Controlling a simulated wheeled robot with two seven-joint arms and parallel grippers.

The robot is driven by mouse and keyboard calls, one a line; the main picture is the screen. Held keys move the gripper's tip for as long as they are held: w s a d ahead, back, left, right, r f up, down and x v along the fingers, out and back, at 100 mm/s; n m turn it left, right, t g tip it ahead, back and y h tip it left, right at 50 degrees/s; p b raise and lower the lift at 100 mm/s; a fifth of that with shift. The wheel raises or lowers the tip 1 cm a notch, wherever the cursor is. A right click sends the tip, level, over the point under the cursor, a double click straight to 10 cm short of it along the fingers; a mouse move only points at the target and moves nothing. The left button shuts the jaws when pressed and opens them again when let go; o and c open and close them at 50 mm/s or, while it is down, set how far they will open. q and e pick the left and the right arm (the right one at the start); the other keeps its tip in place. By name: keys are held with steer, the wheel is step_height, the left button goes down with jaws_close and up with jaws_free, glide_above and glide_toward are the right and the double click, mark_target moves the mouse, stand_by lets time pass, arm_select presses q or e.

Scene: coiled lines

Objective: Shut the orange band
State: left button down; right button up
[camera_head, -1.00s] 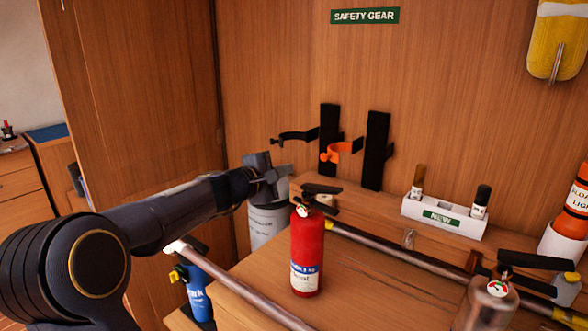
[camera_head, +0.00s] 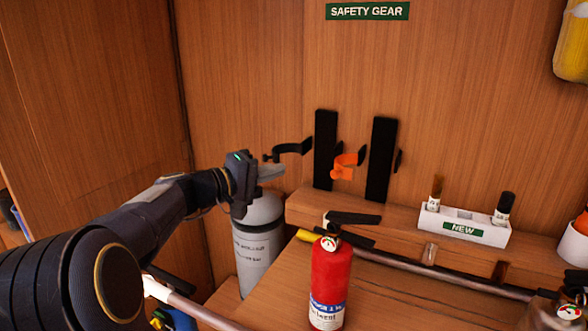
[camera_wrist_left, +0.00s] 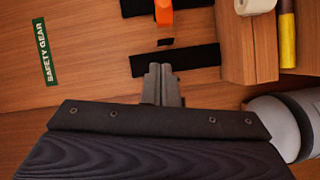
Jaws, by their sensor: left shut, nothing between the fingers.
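The orange band (camera_head: 343,166) is on the wall, between two upright black strips, with a black tip at its right. Its lower part hangs forward, and I cannot tell whether its ends meet. It also shows in the left wrist view, at the top (camera_wrist_left: 163,14). My left gripper (camera_head: 278,172) is shut and empty, left of the orange band and apart from it in the picture. It is just below a black curved band (camera_head: 292,147) that stands out from the left strip (camera_head: 325,150). In the left wrist view the shut fingers (camera_wrist_left: 164,70) point toward the strips. My right gripper is out of view.
A grey cylinder (camera_head: 258,245) stands below my left gripper. A red extinguisher (camera_head: 331,280) stands on the wooden bench, with a metal rail (camera_head: 420,268) behind it. A white holder (camera_head: 465,226) is at the right.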

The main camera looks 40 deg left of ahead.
arm_select(q)
steer(key=w+d+f+p, duration=0.1)
steer(key=w+d+p, duration=0.1)
steer(key=w+d, duration=0.3)
steer(key=w, duration=0.3)
steer(key=shift+w+f, duration=0.2)
steer(key=shift+w, duration=0.2)
steer(key=shift+d, duration=0.1)
